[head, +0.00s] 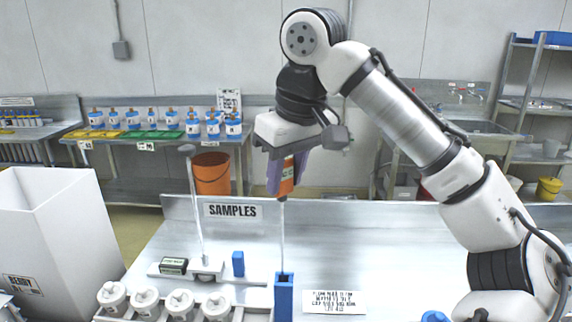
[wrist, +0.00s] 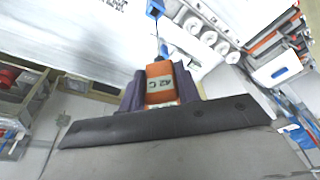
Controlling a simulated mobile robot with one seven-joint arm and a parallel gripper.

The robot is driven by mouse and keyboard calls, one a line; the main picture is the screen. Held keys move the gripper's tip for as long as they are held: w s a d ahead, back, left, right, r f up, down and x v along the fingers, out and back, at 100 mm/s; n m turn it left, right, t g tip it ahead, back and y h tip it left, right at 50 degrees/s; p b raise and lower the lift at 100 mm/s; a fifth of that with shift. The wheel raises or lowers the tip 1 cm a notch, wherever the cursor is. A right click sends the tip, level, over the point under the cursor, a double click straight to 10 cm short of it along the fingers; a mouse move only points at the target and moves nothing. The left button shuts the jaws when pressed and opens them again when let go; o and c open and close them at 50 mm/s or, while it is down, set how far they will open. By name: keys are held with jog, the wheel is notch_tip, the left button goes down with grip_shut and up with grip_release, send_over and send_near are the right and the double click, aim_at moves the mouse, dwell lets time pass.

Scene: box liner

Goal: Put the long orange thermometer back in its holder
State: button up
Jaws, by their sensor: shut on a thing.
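The orange thermometer (head: 287,177) has a thick orange body and a long thin pale probe hanging straight down. My gripper (head: 284,180) is shut on its orange body and holds it upright above the table. In the wrist view the orange body (wrist: 159,80) reads "42 C" between my purple fingers (wrist: 158,92). The probe's lower end meets the top of a tall blue holder (head: 284,297) at the front of the table; how deep it sits inside, I cannot tell. The blue holder also shows small in the wrist view (wrist: 155,8).
A stand with a thin upright rod (head: 197,215) is left of the thermometer. A small blue block (head: 238,263) stands beside it. White lidded jars (head: 147,303) sit in a rack at the front left. A printed label (head: 333,302) lies right of the holder. A white bin (head: 45,225) stands far left.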

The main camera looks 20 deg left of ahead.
aim_at(283, 233)
jog(key=shift+f+b, duration=2.1)
jog(key=shift+f, duration=2.55)
jog(key=o, duration=0.9)
jog(key=shift+r, duration=0.1)
jog(key=v, duration=1.3)
jog(key=shift+r, duration=0.3)
